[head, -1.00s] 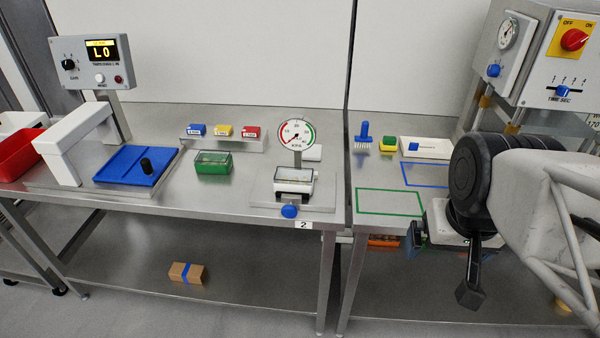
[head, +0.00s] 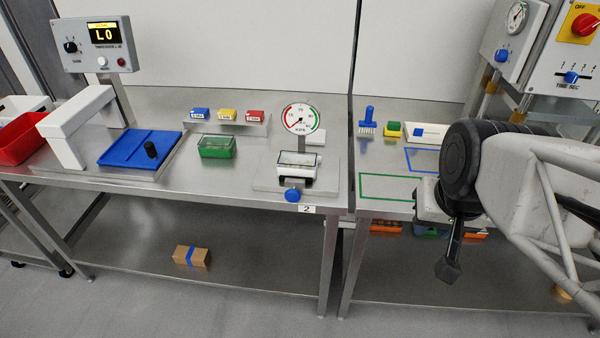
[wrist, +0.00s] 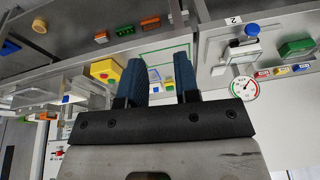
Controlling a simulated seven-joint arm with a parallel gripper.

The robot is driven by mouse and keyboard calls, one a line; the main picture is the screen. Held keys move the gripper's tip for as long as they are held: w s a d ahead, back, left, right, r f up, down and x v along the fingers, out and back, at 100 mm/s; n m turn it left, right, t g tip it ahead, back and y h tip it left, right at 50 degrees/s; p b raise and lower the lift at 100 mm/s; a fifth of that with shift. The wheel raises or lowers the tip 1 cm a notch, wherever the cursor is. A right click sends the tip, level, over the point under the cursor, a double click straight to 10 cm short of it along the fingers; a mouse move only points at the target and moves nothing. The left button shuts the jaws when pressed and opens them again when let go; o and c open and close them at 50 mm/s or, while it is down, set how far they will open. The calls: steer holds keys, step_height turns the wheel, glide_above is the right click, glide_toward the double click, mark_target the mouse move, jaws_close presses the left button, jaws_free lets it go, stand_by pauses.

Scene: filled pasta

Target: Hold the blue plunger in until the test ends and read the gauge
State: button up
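The blue plunger (head: 292,195) is a round knob at the front of the small test fixture marked 2. It also shows in the wrist view (wrist: 252,30). The round gauge (head: 300,118) stands on a post behind the fixture, with red and green arcs; its needle is too small to read surely. A clear-topped pack (head: 298,160) sits in the fixture. In the wrist view my gripper (wrist: 160,78) has its two blue fingers apart with nothing between them. It is well away from the plunger. In the head view my arm hangs over the right bench; its fingertips are not clear.
A green tub (head: 217,147) and several coloured blocks stand left of the fixture. The right bench has a green outline (head: 390,187), a brush (head: 367,122) and a machine with a red knob (head: 584,28).

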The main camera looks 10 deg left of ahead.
steer(key=w+a+f+m+t, duration=0.1)
steer(key=w+a, duration=0.1)
steer(key=a, duration=0.1)
steer(key=w+a+f+m+t+y, duration=0.1)
steer(key=w+a+f, duration=0.1)
steer(key=w+a, duration=0.1)
steer(key=w+a+f+t+y, duration=0.1)
steer(key=w+a, duration=0.2)
steer(key=shift+w+f+m, duration=0.15)
steer(key=shift+m, duration=0.25)
jaws_close()
steer(key=w+a+f+m+t+y, duration=0.1)
steer(key=w+a+f+m+t, duration=0.4)
steer(key=a, duration=0.6)
steer(key=s+a+f+m+t+h, duration=0.1)
steer(key=s+a+f+m+t, duration=0.1)
steer(key=f, duration=0.5)
steer(key=s+a+f+m+t+h, duration=0.2)
steer(key=s+a+f+m+t, duration=0.1)
steer(key=f+m, duration=0.4)
steer(key=shift+a+f+m+t, duration=0.15)
steer(key=shift+a+m+t, duration=0.15)
steer(key=shift+a+t, duration=0.45)
steer(key=shift+d, duration=0.1)
